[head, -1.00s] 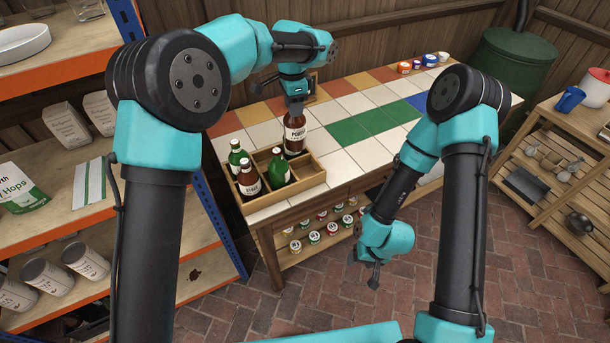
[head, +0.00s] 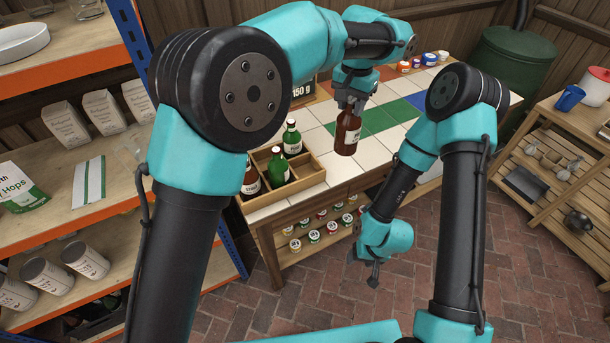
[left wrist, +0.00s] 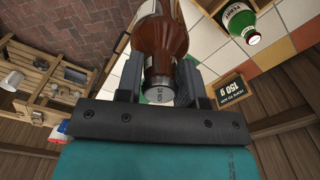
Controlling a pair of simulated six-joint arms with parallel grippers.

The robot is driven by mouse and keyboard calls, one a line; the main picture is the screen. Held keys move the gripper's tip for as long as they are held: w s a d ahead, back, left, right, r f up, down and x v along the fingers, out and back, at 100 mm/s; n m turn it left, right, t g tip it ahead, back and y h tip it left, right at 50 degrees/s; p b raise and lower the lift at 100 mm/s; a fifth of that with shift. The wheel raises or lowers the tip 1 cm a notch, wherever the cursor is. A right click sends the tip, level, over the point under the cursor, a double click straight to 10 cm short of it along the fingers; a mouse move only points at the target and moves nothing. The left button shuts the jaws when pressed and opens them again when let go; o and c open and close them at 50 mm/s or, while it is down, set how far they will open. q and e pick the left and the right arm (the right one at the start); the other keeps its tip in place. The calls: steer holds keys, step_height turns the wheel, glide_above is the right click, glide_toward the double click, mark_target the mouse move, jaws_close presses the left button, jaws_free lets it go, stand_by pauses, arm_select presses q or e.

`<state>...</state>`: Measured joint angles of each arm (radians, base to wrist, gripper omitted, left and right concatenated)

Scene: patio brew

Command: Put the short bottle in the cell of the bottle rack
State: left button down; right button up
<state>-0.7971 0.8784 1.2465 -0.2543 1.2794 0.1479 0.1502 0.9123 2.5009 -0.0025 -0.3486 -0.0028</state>
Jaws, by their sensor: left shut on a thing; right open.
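My left gripper (head: 352,103) is shut on a brown bottle (head: 347,134) near its neck. The bottle hangs about upright, right of the wooden bottle rack (head: 292,196). In the left wrist view the brown bottle (left wrist: 160,45) lies between the fingers with its cap toward the camera. The rack holds a green bottle (head: 291,138) at the back, another green bottle (head: 278,167) near its middle and a brown bottle (head: 251,180) at the left, partly hidden by my arm. Cells at the rack's right look empty. My right gripper (head: 373,274) is open and empty, low in front of the table.
The tiled table (head: 330,170) has free room right of the rack. A dark sign reading 150 g (head: 303,91) stands behind the rack. Small jars (head: 404,66) stand at the table's far end. Several jars (head: 314,237) stand on the shelf below.

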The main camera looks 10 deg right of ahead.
arm_select(q)
steer(key=shift+s+d+r+n, duration=0.3)
steer(key=shift+s+d, duration=0.2)
steer(key=shift+d, duration=0.1)
steer(key=shift+w+a+f+m, duration=0.6)
steer(key=shift+w+a+m, duration=0.05)
steer(key=shift+a+m, duration=0.1)
steer(key=shift+w+a+f+m, duration=0.55)
steer(key=shift+w+a+m, duration=0.1)
steer(key=shift+a+m, duration=0.1)
steer(key=w+a+f+m, duration=0.5)
steer(key=a+f+m, duration=0.1)
steer(key=a+m, duration=0.2)
steer(key=shift+w+a+f+m, duration=0.2)
steer(key=shift+w+a+m, duration=0.2)
steer(key=shift+m, duration=0.1)
steer(key=shift+f, duration=0.1)
steer(key=shift+f, duration=2.4)
steer(key=shift+f, duration=2.6)
